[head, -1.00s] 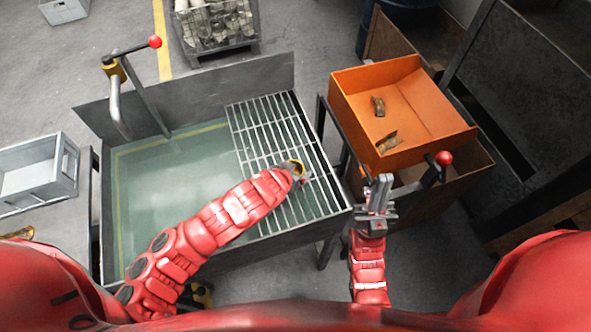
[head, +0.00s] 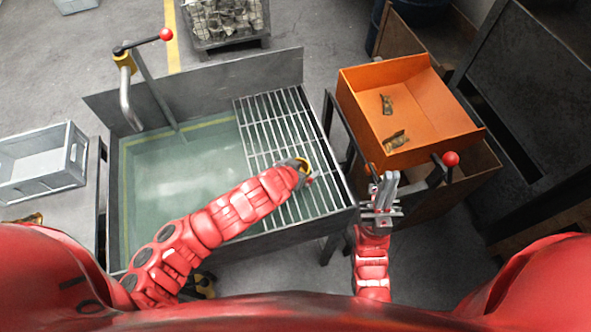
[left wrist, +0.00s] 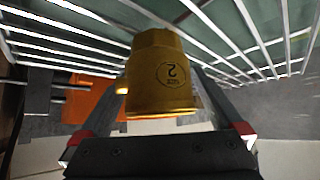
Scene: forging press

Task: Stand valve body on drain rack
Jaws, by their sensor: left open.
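The valve body (left wrist: 160,75), a yellow-brass piece marked with a 2, shows in the left wrist view between the fingers of my left gripper (left wrist: 160,112). The fingers are open, one on each side of it. In the head view my left gripper (head: 302,168) is over the right part of the drain rack (head: 262,125), and a bit of yellow shows at its tip. The rack's bars lie close by in the left wrist view; the contact between body and bars is not clear. My right gripper (head: 384,192) is right of the tank, apart from the rack, with no object visible in it.
The water tank (head: 190,180) lies left of the rack, with a red-knobbed lever (head: 166,35) behind. An orange bin (head: 440,105) with two small brass pieces stands right. A grey crate (head: 75,155) is at left, a wire basket (head: 240,38) at the back.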

